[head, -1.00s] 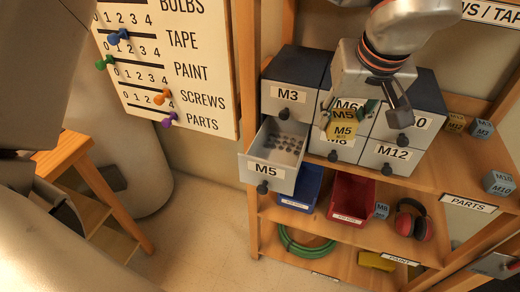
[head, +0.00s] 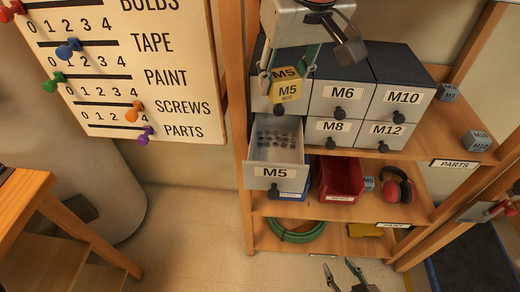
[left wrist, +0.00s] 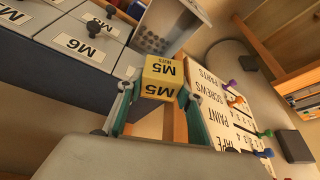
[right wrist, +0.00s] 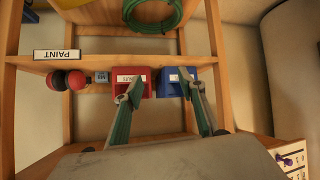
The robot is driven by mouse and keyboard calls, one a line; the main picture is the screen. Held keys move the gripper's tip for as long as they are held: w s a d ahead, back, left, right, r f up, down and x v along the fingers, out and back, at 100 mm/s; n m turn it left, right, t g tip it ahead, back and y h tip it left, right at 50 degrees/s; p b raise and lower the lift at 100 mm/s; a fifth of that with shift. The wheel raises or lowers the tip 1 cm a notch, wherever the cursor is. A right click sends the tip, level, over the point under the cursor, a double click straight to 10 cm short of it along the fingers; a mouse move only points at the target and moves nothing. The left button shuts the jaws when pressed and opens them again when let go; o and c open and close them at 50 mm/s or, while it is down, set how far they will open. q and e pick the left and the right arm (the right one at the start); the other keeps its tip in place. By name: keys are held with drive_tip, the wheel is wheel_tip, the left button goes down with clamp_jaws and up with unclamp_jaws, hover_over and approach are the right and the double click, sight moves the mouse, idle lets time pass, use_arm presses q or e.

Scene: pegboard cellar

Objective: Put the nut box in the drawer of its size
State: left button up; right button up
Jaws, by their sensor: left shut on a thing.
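The yellow nut box (head: 286,91), labelled M5, is in my left gripper (head: 288,74), which is shut on it. They are in front of the M3 drawer, covering its label, above the open M5 drawer (head: 275,173). The box shows upside down in the left wrist view (left wrist: 160,78), with the open drawer (left wrist: 172,22) beyond it. The M5 drawer is pulled out, and small dark nuts lie on its floor. My right gripper (head: 347,268) is low at the bottom edge, empty, its fingers apart; they also show in the right wrist view (right wrist: 163,92).
Shut drawers M6 (head: 341,93), M8 (head: 333,128), M10 (head: 402,98) and M12 (head: 385,133) are beside it. Grey boxes (head: 478,141) stand on the shelf at right. Below are a blue bin (head: 293,187), a red bin (head: 340,178) and red earmuffs (head: 397,188).

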use_arm(q)
drive_tip(key=shift+a, duration=0.1)
drive_tip(key=shift+f, duration=0.2)
drive_tip(key=b, duration=0.1)
hover_over(273, 159)
drive_tip(key=s, duration=0.2)
wheel_tip(273, 159, down, 8)
drive_tip(key=f, duration=0.2)
drive_tip(key=f+b, duration=0.1)
drive_tip(key=f, duration=0.3)
drive_tip(key=shift+w+d+f, duration=0.2)
drive_tip(key=shift+w+d, duration=0.05)
drive_tip(key=shift+d, duration=0.05)
drive_tip(key=shift+f, duration=0.45)
wheel_tip(273, 159, down, 4)
drive_tip(key=shift+f+b, duration=0.15)
drive_tip(key=shift+b, duration=0.3)
use_arm(e)
drive_tip(key=shift+w+d+f, duration=0.1)
drive_tip(key=shift+w+f, duration=0.2)
drive_tip(key=shift+f, duration=0.6)
drive_tip(key=shift+s, duration=0.1)
